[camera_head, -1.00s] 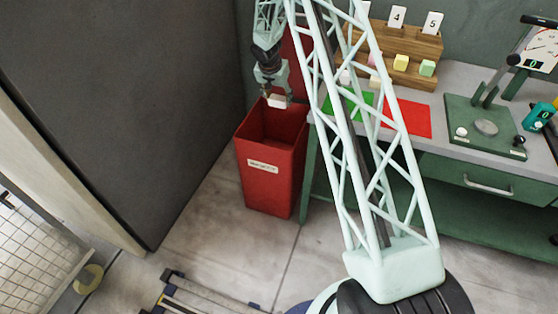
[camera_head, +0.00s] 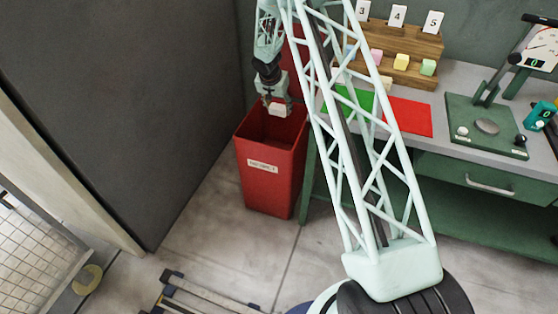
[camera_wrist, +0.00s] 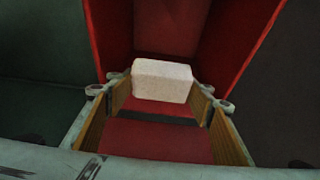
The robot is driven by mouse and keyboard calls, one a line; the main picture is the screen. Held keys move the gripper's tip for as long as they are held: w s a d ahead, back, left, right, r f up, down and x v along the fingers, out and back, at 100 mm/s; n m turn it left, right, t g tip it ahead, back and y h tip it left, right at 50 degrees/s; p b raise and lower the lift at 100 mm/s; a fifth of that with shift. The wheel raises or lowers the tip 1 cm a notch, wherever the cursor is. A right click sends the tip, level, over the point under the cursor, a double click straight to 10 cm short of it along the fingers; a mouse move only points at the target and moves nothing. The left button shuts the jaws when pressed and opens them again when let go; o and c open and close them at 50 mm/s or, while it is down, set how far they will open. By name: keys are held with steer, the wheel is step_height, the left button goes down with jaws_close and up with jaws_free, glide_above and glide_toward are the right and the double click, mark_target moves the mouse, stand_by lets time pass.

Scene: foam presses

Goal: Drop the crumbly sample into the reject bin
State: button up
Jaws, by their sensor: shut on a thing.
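The pale, off-white sample block (camera_wrist: 162,82) sits between the fingers of my gripper (camera_wrist: 160,100) in the wrist view. In the head view my gripper (camera_head: 277,105) holds the block (camera_head: 278,111) at the mouth of the red reject bin (camera_head: 270,182). The bin's red inner walls (camera_wrist: 240,35) surround the block in the wrist view. The bin stands on the floor with a white label on its front. Whether the block touches a bin wall cannot be told.
The green bench (camera_head: 465,115) stands right of the bin, with a green mat (camera_head: 350,101), a red mat (camera_head: 407,117) and a press (camera_head: 487,127). A wooden rack (camera_head: 395,55) holds coloured blocks and number cards. A dark wall panel (camera_head: 130,100) is to the left.

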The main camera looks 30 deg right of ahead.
steer(key=o, duration=0.8)
steer(key=shift+r, duration=0.1)
steer(key=shift+v, duration=5.95)
steer(key=shift+r, duration=0.1)
